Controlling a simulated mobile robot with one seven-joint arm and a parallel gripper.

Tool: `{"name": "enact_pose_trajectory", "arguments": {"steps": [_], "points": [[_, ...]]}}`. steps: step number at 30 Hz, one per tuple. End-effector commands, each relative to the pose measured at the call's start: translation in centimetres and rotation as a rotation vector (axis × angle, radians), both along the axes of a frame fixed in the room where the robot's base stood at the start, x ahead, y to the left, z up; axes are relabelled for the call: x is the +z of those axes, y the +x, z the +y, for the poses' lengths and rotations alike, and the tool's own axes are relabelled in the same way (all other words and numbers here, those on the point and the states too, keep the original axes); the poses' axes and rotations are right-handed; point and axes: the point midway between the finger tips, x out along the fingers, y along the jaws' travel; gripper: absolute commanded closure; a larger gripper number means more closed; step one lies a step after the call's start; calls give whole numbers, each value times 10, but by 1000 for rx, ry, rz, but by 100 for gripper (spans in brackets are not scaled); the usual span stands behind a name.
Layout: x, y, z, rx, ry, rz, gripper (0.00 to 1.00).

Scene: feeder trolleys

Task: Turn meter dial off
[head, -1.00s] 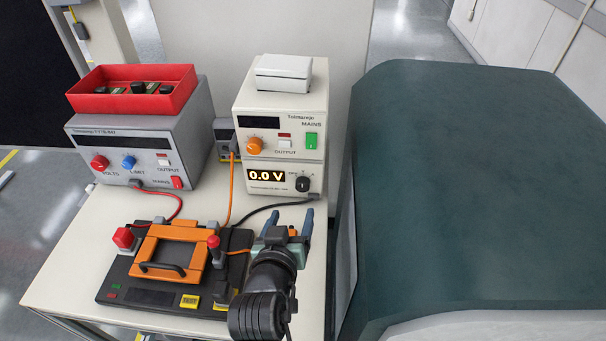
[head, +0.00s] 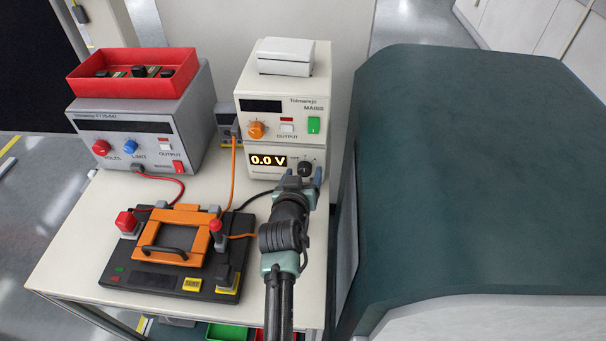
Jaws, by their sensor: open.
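The meter (head: 254,173) is the lower cream box of the right-hand stack, and its lit display reads 0.0 V. Its black dial (head: 304,168) is on the right of the front face. My gripper (head: 301,176) is open, with one blue finger left of the dial and one right of it. The fingertips are close to the meter's front; I cannot tell whether they touch the dial. The dial's lower edge and pointer setting are hard to make out behind my gripper.
A cream supply (head: 284,107) with an orange knob and green switch sits on the meter. A grey supply (head: 137,150) with a red tray (head: 132,88) stands at left. A black fixture (head: 150,277) with an orange frame lies in front. A large dark green body (head: 470,180) borders the right.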

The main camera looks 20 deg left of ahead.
Motion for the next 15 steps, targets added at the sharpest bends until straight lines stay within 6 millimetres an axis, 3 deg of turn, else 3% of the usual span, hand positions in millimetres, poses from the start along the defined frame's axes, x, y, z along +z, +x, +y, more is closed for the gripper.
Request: {"name": "enact_pose_trajectory", "arguments": {"steps": [9, 15], "points": [[0, 1, 0, 0, 0, 0, 30], [0, 1, 0, 0, 0, 0, 66]]}}
